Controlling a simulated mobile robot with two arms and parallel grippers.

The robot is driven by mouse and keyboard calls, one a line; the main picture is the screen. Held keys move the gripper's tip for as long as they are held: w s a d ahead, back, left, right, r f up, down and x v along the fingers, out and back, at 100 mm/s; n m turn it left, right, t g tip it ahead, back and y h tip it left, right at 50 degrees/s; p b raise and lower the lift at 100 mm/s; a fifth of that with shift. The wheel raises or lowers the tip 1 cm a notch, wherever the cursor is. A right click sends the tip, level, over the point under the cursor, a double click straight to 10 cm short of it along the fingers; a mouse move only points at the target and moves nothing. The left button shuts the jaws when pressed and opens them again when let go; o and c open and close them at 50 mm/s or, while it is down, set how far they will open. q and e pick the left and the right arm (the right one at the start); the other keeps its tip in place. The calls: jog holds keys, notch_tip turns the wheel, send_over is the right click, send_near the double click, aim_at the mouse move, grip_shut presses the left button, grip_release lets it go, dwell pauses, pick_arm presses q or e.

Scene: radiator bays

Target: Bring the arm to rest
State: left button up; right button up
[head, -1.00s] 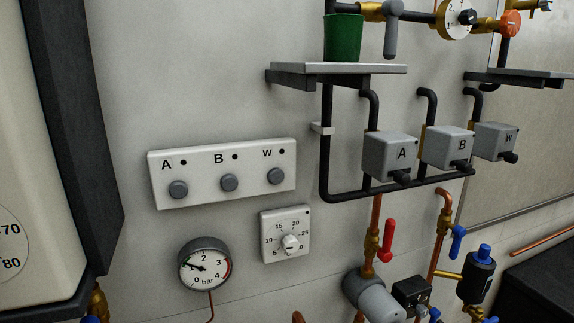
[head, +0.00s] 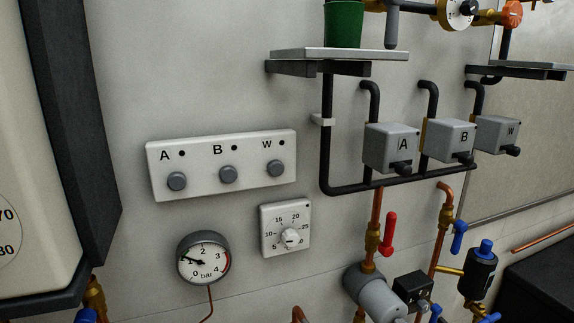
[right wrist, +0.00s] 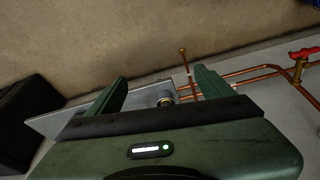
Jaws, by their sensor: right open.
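My right gripper (right wrist: 160,92) shows in the right wrist view. Its two green fingers stand wide apart with nothing between them. Behind the fingers are a grey plate (right wrist: 62,118) and a small round metal fitting (right wrist: 162,97), beyond the fingertips' gap. Neither arm nor gripper shows in the head view, so my left gripper is not seen.
The wall carries a button panel (head: 222,164), a dial thermostat (head: 285,229), a pressure gauge (head: 203,258), and grey valve boxes (head: 391,148). A green cup (head: 344,25) stands on a shelf (head: 340,55). Copper pipes (right wrist: 250,72) with a red-handled valve (right wrist: 303,54) lie right in the wrist view.

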notch_tip(320, 180, down, 16)
jog(key=s+b, duration=0.2)
jog(key=s, duration=0.1)
jog(key=s+d+f+g+b, duration=0.1)
jog(key=s+f+b, duration=0.1)
jog(key=s+f, duration=0.6)
jog(key=s+d+f+b, duration=0.2)
jog(key=s+f, duration=0.6)
jog(key=f, duration=0.6)
jog(key=shift+s+g+b, duration=0.15)
jog(key=shift+g+b, duration=0.25)
jog(key=shift+f, duration=0.1)
